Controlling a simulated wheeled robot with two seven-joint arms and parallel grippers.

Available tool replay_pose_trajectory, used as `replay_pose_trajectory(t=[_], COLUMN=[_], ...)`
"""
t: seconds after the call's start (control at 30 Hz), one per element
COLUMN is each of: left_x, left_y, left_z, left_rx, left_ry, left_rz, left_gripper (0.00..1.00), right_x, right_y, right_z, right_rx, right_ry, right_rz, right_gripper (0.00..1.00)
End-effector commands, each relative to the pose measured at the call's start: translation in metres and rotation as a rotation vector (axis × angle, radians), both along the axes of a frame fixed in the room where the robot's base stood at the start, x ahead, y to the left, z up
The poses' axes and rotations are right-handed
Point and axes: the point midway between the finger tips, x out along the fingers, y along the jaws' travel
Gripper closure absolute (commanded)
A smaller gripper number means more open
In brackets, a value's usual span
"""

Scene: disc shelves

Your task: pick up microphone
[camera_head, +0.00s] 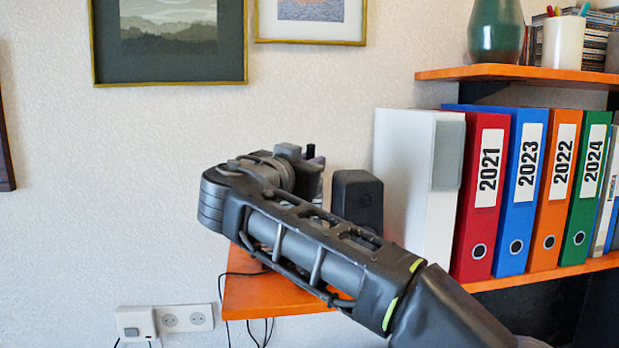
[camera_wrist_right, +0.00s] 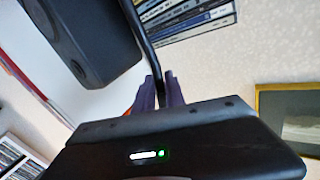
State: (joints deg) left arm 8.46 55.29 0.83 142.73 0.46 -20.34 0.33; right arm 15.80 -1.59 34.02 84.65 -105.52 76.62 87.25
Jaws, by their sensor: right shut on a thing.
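The black microphone shows in the right wrist view only as a thin curved stem (camera_wrist_right: 143,38) that runs down between my fingertips. Its head and base are not clear there. My right gripper (camera_wrist_right: 159,92) is shut on this stem, with a dark purple finger on each side. In the head view my right forearm crosses the picture, and the gripper (camera_head: 311,165) is mostly hidden behind my wrist, above the left end of the orange shelf. A small black tip (camera_head: 311,150) sticks up there; I cannot tell whether it is the microphone. My left gripper is not in view.
A black speaker (camera_head: 357,200) stands on the orange shelf (camera_head: 262,297) close to my right gripper. A white box file (camera_head: 410,180) and several binders (camera_head: 480,195) stand to the right. Cables hang below the shelf.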

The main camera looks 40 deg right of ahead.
Motion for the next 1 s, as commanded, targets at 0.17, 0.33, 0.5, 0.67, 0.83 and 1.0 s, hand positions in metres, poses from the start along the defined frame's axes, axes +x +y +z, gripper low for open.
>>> replay_pose_trajectory(t=[0.17,0.33,0.5,0.67,0.83,1.0], left_x=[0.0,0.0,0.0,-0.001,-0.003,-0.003], left_y=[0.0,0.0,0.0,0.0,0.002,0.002], left_z=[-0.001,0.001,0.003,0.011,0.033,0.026], left_rx=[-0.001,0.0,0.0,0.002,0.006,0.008], left_ry=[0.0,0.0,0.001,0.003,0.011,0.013], left_rz=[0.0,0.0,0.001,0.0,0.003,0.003], left_gripper=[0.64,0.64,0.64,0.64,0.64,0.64], right_x=[0.001,0.001,-0.007,-0.031,-0.049,-0.084], right_y=[0.0,0.001,0.005,0.016,0.026,0.044], right_z=[0.021,0.045,0.065,0.069,0.071,0.061], right_rx=[0.001,0.001,-0.003,-0.005,-0.006,-0.005], right_ry=[-0.004,-0.005,-0.004,-0.003,-0.001,-0.005], right_rz=[0.002,0.003,0.002,0.001,-0.002,-0.006], right_gripper=[1.0,1.0,1.0,1.0,1.0,1.0])
